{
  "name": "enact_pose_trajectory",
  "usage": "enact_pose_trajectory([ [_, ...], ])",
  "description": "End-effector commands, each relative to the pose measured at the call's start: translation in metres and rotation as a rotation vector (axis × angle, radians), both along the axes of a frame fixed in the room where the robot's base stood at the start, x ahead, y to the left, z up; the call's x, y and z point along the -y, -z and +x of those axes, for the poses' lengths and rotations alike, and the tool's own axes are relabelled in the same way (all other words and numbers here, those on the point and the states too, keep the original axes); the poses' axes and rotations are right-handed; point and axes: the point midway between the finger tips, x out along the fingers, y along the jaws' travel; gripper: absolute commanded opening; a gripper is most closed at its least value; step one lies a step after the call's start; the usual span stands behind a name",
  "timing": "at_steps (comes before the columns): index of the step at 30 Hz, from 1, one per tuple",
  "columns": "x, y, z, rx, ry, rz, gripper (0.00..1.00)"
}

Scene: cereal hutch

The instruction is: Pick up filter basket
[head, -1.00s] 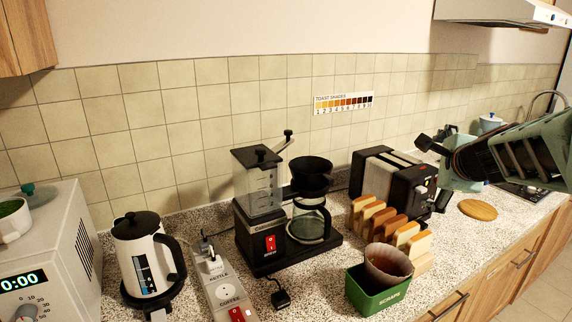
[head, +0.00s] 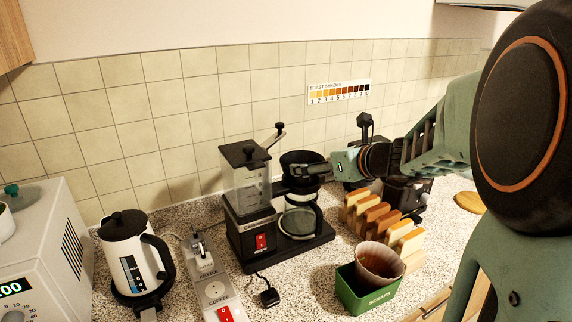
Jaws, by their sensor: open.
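The filter basket (head: 299,158) is a black, round, funnel-like part. It sits upright in the coffee maker (head: 262,247), above the glass carafe (head: 299,222). My gripper (head: 306,170) reaches in from the right, with its dark fingertips at the basket's right side, just below the rim. It is open. The fingers overlap the basket in the picture, and I cannot tell whether they touch it. They hide part of its right side.
A toaster (head: 402,190) stands behind my arm, partly hidden, with toast slices (head: 377,213) in front. A green scraps box (head: 366,292) holds a brown paper filter (head: 380,262). A white kettle (head: 130,255) and a socket strip (head: 213,290) stand left. Speckled counter shows between them.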

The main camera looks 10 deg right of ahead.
Motion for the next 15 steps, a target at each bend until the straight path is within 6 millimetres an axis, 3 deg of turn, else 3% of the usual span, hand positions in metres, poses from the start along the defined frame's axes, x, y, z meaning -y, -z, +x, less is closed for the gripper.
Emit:
enact_pose_trajectory([
  [9, -0.012, 0.021, 0.031, -0.002, -0.002, -0.001, 1.00],
  [15, -0.016, 0.025, 0.042, 0.001, -0.001, -0.002, 1.00],
])
